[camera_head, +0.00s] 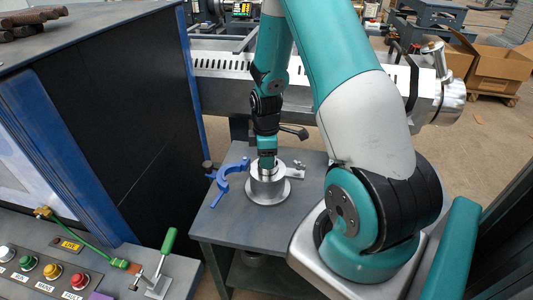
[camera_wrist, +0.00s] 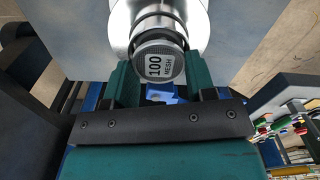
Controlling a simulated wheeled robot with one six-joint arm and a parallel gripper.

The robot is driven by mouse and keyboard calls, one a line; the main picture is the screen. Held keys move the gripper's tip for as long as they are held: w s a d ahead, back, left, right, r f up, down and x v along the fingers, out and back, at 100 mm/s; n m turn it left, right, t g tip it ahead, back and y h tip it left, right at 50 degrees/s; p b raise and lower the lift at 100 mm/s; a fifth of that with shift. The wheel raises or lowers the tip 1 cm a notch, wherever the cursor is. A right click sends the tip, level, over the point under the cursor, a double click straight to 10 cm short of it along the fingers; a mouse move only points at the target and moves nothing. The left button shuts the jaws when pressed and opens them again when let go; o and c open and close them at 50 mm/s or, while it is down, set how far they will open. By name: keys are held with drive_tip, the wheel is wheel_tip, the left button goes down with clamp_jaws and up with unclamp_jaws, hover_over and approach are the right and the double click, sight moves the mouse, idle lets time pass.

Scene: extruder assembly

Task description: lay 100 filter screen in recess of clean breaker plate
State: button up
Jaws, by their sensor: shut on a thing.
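The 100 filter screen (camera_wrist: 160,66) is a small grey disc marked "100 MESH", seen in the wrist view between the fingertips of my gripper (camera_wrist: 161,80). My gripper is shut on it. In the head view my gripper (camera_head: 267,162) points down over a shiny round metal stand (camera_head: 268,190) with a wide base flange, on the grey table. The screen is hidden there behind the gripper. In the wrist view the stand's bright metal (camera_wrist: 195,22) shows behind the screen. I cannot make out the clean breaker plate or its recess, nor whether the screen touches anything.
A blue clamp-like tool (camera_head: 231,178) lies left of the stand and a small metal part (camera_head: 295,171) right of it. The grey table (camera_head: 238,228) is clear in front. A dark cabinet (camera_head: 130,110) stands left, the extruder barrel (camera_head: 225,68) behind, and a button panel (camera_head: 50,272) front left.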

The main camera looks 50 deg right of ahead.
drive_tip(key=shift+f, duration=0.1)
idle(0.3)
drive_tip(key=o, duration=1)
wheel_tip(320, 180, up, 7)
drive_tip(key=p, duration=0.6)
drive_tip(key=shift+a, duration=0.1)
